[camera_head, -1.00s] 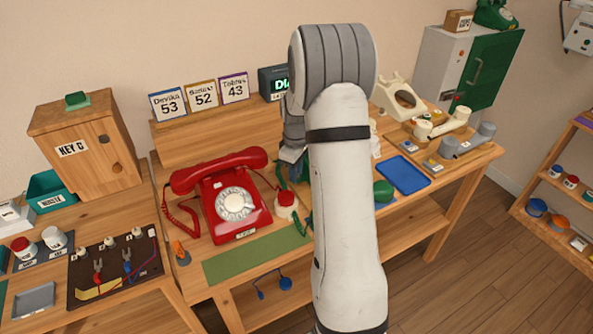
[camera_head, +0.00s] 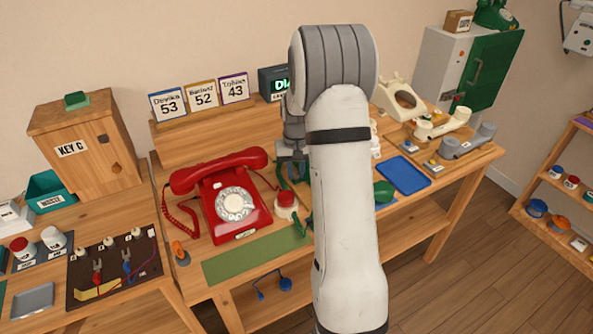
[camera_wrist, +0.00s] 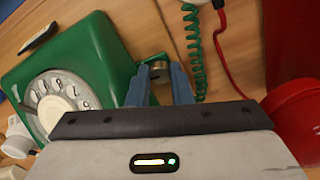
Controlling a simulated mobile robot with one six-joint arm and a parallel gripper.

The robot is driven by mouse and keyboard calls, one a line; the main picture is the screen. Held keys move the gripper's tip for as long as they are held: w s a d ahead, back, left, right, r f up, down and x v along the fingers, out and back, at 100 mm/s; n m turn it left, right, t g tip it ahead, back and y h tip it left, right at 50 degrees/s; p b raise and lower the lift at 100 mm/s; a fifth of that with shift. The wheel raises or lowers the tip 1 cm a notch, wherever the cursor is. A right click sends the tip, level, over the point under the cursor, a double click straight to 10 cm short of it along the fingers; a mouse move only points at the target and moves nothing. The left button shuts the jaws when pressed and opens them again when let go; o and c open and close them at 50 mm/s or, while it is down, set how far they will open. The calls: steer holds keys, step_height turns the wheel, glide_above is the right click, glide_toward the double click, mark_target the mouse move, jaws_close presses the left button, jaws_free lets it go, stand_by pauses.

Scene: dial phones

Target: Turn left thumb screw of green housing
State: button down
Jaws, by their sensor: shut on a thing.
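The green housing (camera_wrist: 75,65) with its white dial (camera_wrist: 55,100) fills the left of the wrist view. In the head view my arm hides most of it. A small metallic thumb screw (camera_wrist: 158,67) sticks out from the housing's side. My gripper (camera_wrist: 159,76) has its two blue fingers on either side of the screw and is shut on it. In the head view the gripper's fingers are mostly hidden by my arm. The screw's turn angle cannot be read.
A red dial phone (camera_head: 235,203) stands left of my arm, with a red-and-white jar (camera_head: 286,203) beside it. A green coiled cord (camera_wrist: 194,50) and a red cord (camera_wrist: 233,70) lie close to my gripper. A blue tray (camera_head: 403,174) lies to the right.

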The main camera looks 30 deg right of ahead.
mark_target(296, 174)
steer(key=m, duration=0.4)
steer(key=shift+m, duration=0.3)
steer(key=m, duration=0.3)
steer(key=shift+m, duration=0.4)
steer(key=m, duration=0.3)
steer(key=shift+m, duration=2.1)
steer(key=c, duration=1.3)
jaws_free()
steer(key=shift+r, duration=0.1)
step_height(296, 174, up, 8)
steer(key=shift+f, duration=0.15)
